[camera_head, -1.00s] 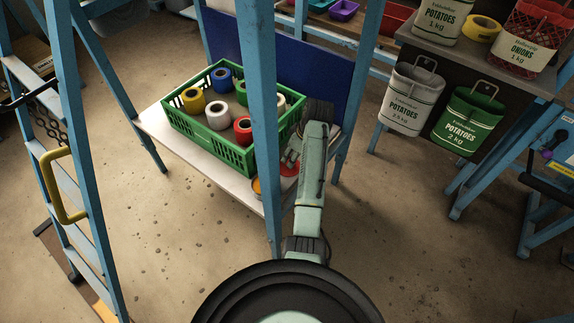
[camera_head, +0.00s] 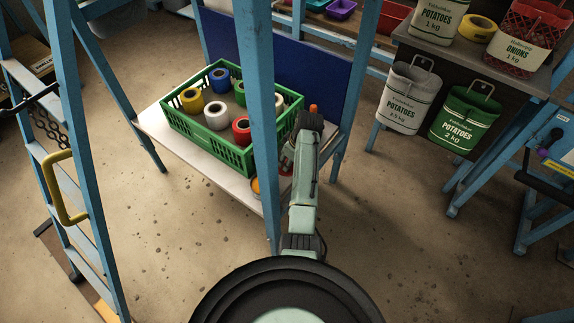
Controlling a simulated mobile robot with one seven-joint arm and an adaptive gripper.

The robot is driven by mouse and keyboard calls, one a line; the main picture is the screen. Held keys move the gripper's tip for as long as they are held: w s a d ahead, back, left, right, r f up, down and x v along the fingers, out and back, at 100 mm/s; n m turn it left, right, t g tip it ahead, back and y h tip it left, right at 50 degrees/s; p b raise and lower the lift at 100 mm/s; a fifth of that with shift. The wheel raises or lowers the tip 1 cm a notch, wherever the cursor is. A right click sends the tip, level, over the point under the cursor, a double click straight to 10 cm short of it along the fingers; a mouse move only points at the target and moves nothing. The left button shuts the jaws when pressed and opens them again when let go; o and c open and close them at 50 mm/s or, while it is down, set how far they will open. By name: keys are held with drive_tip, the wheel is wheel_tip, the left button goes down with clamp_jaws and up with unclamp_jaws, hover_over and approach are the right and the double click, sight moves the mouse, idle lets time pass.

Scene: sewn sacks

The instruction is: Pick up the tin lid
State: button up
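I cannot single out the tin lid with certainty. A round orange-yellow piece (camera_head: 256,186) lies at the front edge of the white bench top, partly hidden behind the blue post. Either could be a lid or a tin. My arm reaches over the right end of the bench. The part at its far end, near my gripper (camera_head: 288,155), is small and partly hidden by the post and arm links. Its fingers cannot be made out, nor whether it holds anything.
A green crate (camera_head: 178,121) with several tape rolls fills much of the bench top (camera_head: 152,122). The blue post (camera_head: 262,120) stands close left of my arm. Potato sacks (camera_head: 465,120) hang at right.

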drive_tip(key=c, duration=0.4)
drive_tip(key=shift+o, duration=0.2)
drive_tip(key=shift+r, duration=0.1)
